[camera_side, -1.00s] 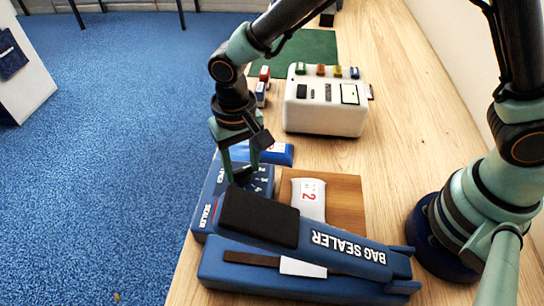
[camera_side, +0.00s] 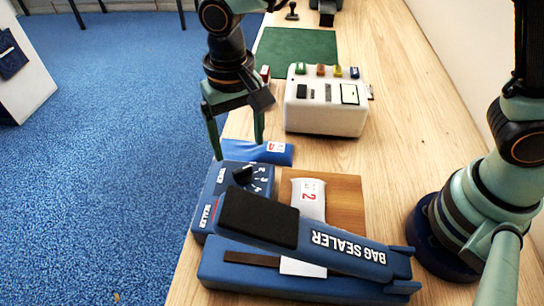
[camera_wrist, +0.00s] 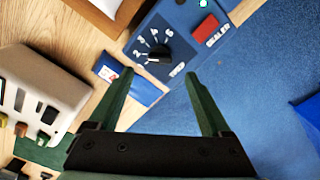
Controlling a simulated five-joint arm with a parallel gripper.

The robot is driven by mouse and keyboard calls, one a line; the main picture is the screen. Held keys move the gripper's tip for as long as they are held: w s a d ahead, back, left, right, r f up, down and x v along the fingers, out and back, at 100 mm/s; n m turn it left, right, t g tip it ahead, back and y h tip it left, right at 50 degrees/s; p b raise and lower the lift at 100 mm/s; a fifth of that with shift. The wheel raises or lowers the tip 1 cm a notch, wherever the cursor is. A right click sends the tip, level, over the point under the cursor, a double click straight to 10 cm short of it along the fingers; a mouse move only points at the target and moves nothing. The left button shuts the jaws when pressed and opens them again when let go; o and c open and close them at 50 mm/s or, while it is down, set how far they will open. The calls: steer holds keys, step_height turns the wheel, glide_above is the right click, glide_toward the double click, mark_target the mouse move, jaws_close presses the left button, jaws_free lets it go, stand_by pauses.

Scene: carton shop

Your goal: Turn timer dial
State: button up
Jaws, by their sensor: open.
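The timer dial is a black knob (camera_side: 243,175) on the blue control box (camera_side: 207,196) of the bag sealer (camera_side: 345,244), with white numbers around it. In the wrist view the dial (camera_wrist: 158,53) shows ahead of my fingertips, its pointer turned toward the low numbers. My gripper (camera_side: 238,150) is open and empty, above and behind the control box, apart from the dial. In the wrist view both fingers (camera_wrist: 160,74) are spread wide, with nothing between them.
A blue packet (camera_side: 262,152) lies behind the control box. A white packet marked 2 (camera_side: 307,198) lies on a wooden board (camera_side: 345,200). A white machine with coloured buttons (camera_side: 325,118) stands farther back. A green mat (camera_side: 295,50) lies beyond it.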

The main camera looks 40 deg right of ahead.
step_height(320, 180, up, 5)
steer(key=shift+r, duration=0.15)
stand_by(0.3)
steer(key=s+d+r+t, duration=0.1)
steer(key=d+r+t, duration=0.1)
steer(key=d, duration=0.6)
steer(key=s+d+r+n+t, duration=0.1)
steer(key=s+d+r, duration=0.1)
steer(key=d, duration=0.7)
steer(key=s+d+r+t, duration=0.2)
steer(key=d, duration=0.6)
steer(key=shift+s+d+n+t, duration=0.2)
steer(key=shift+s+n+t, duration=0.1)
steer(key=shift+n, duration=0.1)
